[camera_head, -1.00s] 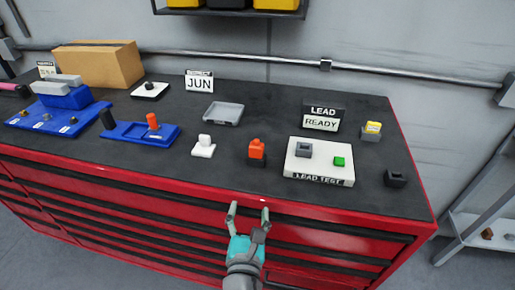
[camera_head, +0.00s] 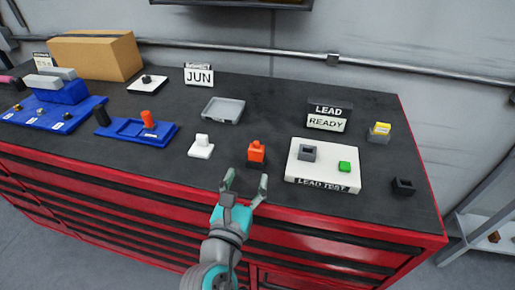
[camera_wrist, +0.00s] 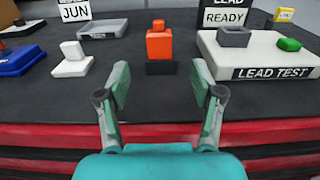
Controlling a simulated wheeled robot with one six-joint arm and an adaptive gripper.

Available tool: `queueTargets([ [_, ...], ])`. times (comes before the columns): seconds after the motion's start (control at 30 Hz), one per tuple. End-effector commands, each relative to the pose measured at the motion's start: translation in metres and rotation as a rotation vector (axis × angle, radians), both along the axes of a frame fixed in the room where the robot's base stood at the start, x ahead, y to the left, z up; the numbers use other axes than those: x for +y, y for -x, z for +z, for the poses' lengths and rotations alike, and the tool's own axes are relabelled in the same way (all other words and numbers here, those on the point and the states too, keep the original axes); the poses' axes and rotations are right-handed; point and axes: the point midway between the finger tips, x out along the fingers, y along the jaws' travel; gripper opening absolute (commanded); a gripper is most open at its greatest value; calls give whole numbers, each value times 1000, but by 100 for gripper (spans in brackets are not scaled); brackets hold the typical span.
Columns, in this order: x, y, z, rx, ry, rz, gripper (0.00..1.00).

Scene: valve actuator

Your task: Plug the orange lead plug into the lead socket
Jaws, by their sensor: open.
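The orange lead plug (camera_head: 256,152) stands upright in a small dark holder on the dark bench top, near the front edge. In the wrist view the plug (camera_wrist: 159,42) is centred ahead, between and beyond my fingers. My gripper (camera_head: 244,184) is open and empty, in front of the plug and not touching it. The grey lead socket (camera_head: 307,152) sits on the white LEAD TEST board (camera_head: 325,177), right of the plug; it also shows in the wrist view (camera_wrist: 234,37). A green block (camera_head: 344,166) is on the same board. The sign (camera_head: 327,117) reads LEAD READY.
A white block on a base (camera_head: 202,147) stands left of the plug. A dark open block (camera_head: 403,187) is at the right, and a yellow-topped block (camera_head: 380,132) behind it. A grey tray (camera_head: 224,110) and blue fixture (camera_head: 137,130) lie further left. Bench between plug and board is clear.

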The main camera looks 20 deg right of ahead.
Motion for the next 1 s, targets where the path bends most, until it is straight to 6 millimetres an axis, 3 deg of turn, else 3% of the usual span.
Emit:
queueTargets([
  [0.2, -19, -25, 0, -1, 1, -4, 67],
  [0.53, -33, -45, 1, -1, -1, -2, 67],
  [0.8, -53, -75, 2, 0, 0, -2, 67],
  [1.0, -58, -82, 2, -1, 1, 0, 67],
])
